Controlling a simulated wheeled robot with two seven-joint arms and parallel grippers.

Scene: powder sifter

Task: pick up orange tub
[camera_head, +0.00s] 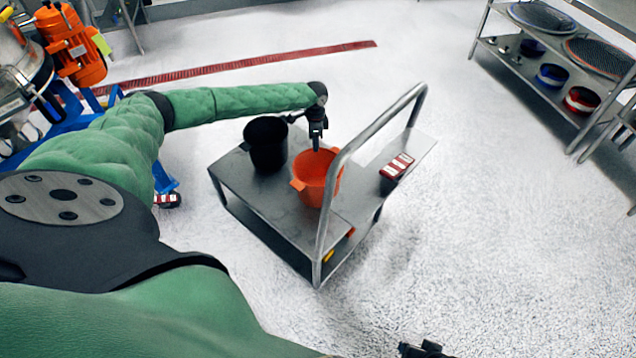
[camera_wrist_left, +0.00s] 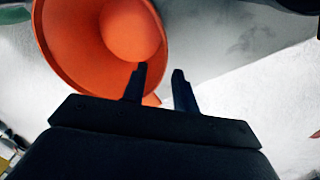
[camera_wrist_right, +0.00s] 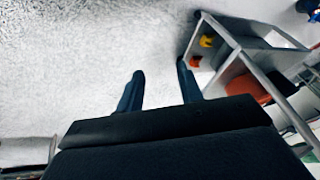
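The orange tub (camera_head: 317,183) stands upright on the grey cart (camera_head: 270,212), beside the push handle. In the left wrist view I look down into the tub (camera_wrist_left: 85,55). My left gripper (camera_head: 316,146) is over the tub's far rim. In the left wrist view its two fingers (camera_wrist_left: 160,85) are apart, near the tub's rim, with nothing seen clamped between them. I cannot tell whether they touch it. My right gripper (camera_wrist_right: 160,80) is open and empty, away from the cart; it barely shows at the bottom of the head view (camera_head: 425,349).
A black tub (camera_head: 266,148) stands left of the orange one on the cart. The metal handle (camera_head: 365,140) rises at the cart's right. A red and white item (camera_head: 396,166) lies beyond it. A shelf rack (camera_head: 560,85) stands at the upper right. The floor at right is clear.

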